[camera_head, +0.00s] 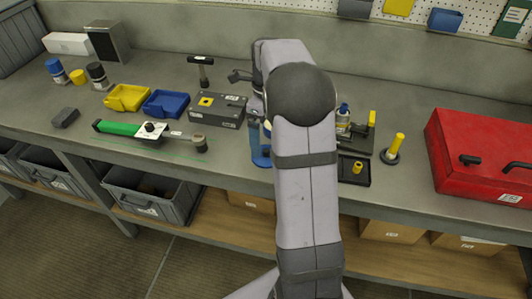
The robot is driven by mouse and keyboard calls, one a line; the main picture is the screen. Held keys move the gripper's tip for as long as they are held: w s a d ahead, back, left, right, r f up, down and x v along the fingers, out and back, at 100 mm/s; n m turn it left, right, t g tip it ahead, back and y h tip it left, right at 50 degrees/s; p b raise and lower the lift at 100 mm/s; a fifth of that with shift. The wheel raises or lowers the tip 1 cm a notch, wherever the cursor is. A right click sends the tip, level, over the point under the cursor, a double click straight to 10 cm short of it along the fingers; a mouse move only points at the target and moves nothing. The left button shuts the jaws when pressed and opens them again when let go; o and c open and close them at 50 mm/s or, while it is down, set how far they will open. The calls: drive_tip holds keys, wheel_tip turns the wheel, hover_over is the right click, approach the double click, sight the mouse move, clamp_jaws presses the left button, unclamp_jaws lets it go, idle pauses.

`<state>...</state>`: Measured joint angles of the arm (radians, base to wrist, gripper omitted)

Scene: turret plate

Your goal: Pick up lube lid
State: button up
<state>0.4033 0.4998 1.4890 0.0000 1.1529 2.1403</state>
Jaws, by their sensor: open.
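My gripper (259,123) hangs down at the left of my arm, partly hidden behind it. It is open, though the fingers are hard to make out. A blue upright piece (261,156) shows just below it, close to my arm; I cannot tell whether they touch. No part is clearly recognisable as the lube lid. A blue-topped bottle (343,110) stands right of my arm, partly hidden. A small yellow knob (357,167) sits on a black tray (346,180) near the bench's front edge.
A grey box with a yellow square (217,110) is left of my gripper. Yellow (127,98) and blue (166,104) bins, a green-handled tool (119,128) and a hammer (201,70) lie further left. A yellow post (396,147) and a red toolbox (482,157) are right.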

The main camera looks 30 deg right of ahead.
sight(265, 150)
drive_tip(key=shift+w+f+p, duration=0.2)
drive_tip(key=shift+f+p, duration=1.35)
drive_tip(key=shift+f, duration=2.15)
drive_tip(key=c, duration=1.1)
drive_tip(key=shift+r, duration=0.1)
